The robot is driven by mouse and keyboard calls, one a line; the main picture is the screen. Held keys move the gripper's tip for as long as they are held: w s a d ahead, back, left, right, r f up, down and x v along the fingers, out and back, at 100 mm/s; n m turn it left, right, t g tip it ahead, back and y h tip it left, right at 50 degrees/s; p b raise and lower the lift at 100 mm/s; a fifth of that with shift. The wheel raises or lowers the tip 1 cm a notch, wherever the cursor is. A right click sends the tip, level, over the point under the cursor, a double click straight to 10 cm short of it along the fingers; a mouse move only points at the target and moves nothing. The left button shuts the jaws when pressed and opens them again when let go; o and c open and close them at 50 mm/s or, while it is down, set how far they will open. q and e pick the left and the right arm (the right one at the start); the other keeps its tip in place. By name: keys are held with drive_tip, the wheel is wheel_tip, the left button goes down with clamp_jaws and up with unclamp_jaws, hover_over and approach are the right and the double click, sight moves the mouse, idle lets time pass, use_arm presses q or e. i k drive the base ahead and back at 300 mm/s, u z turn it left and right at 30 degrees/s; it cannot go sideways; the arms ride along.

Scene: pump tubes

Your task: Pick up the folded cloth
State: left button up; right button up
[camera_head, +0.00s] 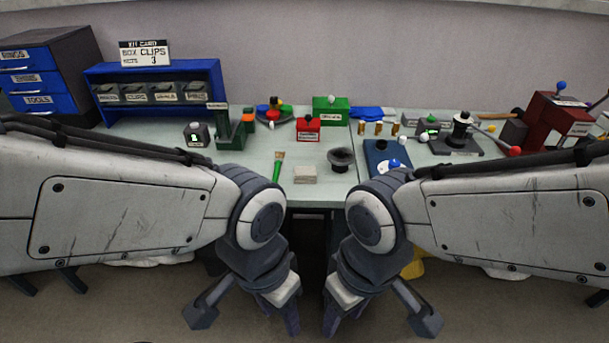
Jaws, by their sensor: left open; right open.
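A small pale beige folded stack (305,174), which looks like the folded cloth, lies flat near the front edge of the table. A blue, soft-looking item (372,113) lies further back; I cannot tell whether it is cloth or gloves. My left gripper (246,318) is open and empty, low in the picture in front of the table edge. My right gripper (378,321) is also open and empty, in front of the edge and to the right. Both grippers are well apart from the beige stack.
A green-handled brush (278,166) lies left of the stack and a dark round funnel-like piece (342,157) stands to its right. A red box (308,129) and a green box (330,110) stand behind. A blue rack (154,79) is back left. My forearms hide both front sides.

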sight(303, 174)
drive_tip(key=k, duration=0.5)
drive_tip(key=z, duration=0.75)
drive_tip(key=i, duration=1.1)
drive_tip(key=u, duration=0.6)
drive_tip(key=i, duration=0.85)
drive_tip(key=u, duration=0.75)
